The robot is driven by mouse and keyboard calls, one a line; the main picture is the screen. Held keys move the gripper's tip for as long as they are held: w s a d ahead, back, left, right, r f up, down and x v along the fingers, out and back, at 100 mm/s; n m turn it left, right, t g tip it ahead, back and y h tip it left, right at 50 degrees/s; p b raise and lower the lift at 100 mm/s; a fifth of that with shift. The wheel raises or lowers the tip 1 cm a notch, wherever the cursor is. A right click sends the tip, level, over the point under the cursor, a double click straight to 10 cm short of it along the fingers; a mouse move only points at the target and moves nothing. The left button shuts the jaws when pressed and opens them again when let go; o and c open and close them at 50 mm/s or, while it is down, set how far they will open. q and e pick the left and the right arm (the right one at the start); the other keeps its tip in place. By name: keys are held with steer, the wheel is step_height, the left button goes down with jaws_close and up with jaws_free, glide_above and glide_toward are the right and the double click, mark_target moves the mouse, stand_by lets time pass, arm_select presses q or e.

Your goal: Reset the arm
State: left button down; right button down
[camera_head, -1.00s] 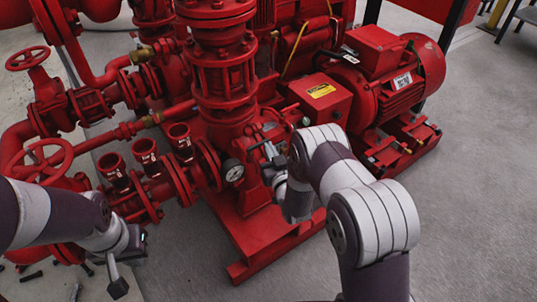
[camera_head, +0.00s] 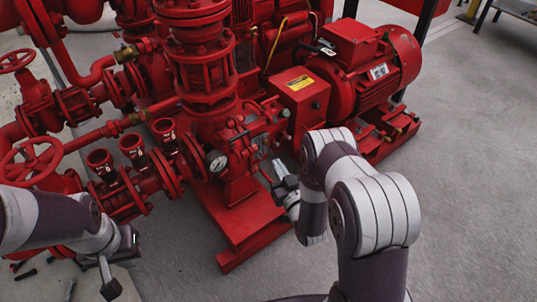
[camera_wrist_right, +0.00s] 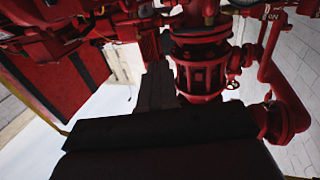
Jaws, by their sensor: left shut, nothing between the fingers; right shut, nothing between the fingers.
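My left gripper (camera_head: 109,284) hangs over the floor at the lower left, in front of the red valves and pipes. It is shut and empty. My right arm's white and dark links cover part of the floor beside the pump. In the right wrist view, the right gripper's dark fingers (camera_wrist_right: 155,88) stand out toward the red pipework.
The red pump body (camera_head: 208,75) stands at the centre, with the red motor (camera_head: 375,70) at upper right. A red base frame (camera_head: 235,215) runs along the floor. A handwheel (camera_head: 30,162) is close to my left arm. Grey floor (camera_head: 460,150) on the right is clear.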

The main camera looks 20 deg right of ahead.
steer(key=s+d+f+g+h, duration=0.1)
steer(key=s+f+g, duration=0.7)
steer(key=f+g, duration=0.25)
steer(key=s+a+r+m+g, duration=0.1)
steer(key=s+a+r+g, duration=0.1)
steer(key=s+r+g, duration=0.9)
step_height(320, 180, up, 42)
steer(key=s+t+p, duration=0.1)
steer(key=t+p, duration=0.4)
steer(key=p, duration=2.7)
steer(key=shift+s+a+r+p, duration=0.2)
steer(key=shift+a+p, duration=0.1)
steer(key=shift+a, duration=0.15)
